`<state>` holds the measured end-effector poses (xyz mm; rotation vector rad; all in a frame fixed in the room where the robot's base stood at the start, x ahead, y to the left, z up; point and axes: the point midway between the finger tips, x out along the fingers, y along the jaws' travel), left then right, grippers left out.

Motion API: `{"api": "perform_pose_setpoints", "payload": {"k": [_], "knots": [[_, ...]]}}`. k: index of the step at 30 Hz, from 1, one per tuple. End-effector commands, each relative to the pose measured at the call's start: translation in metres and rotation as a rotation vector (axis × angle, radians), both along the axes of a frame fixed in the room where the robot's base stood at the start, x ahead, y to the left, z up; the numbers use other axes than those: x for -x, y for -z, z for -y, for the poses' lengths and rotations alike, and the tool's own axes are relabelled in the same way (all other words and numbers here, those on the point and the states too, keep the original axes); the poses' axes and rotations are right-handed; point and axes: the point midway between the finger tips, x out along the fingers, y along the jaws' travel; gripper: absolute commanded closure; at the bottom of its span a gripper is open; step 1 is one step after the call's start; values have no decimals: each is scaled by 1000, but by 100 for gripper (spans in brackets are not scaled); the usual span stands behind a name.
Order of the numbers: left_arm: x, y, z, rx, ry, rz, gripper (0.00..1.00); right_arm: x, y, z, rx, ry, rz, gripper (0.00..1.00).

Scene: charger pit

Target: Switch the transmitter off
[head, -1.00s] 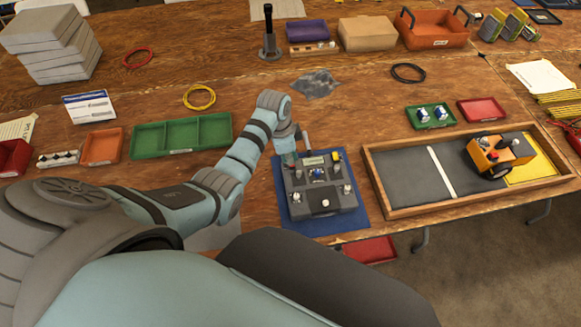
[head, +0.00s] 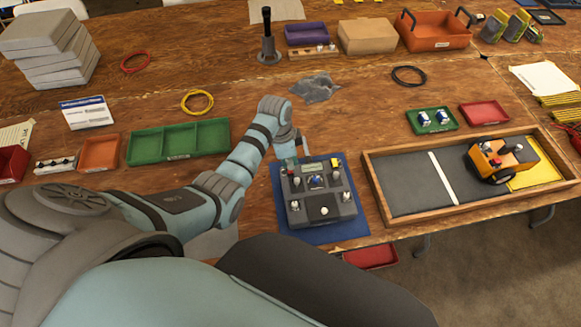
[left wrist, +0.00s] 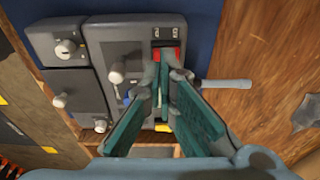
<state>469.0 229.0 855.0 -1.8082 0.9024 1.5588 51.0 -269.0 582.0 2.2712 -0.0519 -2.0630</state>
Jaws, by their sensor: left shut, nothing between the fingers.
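The transmitter (head: 341,205), a dark grey box with knobs and sticks, lies on a blue mat (head: 360,232) near the table's front edge. It also fills much of the left wrist view (left wrist: 115,40). There its red switch (left wrist: 177,52) sits in a slot with small markings that I cannot read clearly. My left gripper (head: 289,163) is over the transmitter's far left corner. In the left wrist view its teal fingers (left wrist: 163,64) are shut and empty, tips right at the red switch and partly covering it. I cannot tell whether they touch. My right gripper is not in view.
A grey rod (left wrist: 228,84) sticks out from the transmitter beside the fingers. A wooden-framed pit (head: 402,216) with an orange vehicle (head: 488,160) stands to the right. A green divided tray (head: 178,141) lies to the left. Bare table lies behind the transmitter.

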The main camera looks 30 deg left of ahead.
Motion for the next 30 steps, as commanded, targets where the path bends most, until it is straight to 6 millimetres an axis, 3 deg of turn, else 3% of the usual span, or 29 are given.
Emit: {"api": "perform_pose_setpoints", "payload": {"k": [30], "knots": [[0,9,0,0,0,0,100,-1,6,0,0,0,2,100]]}}
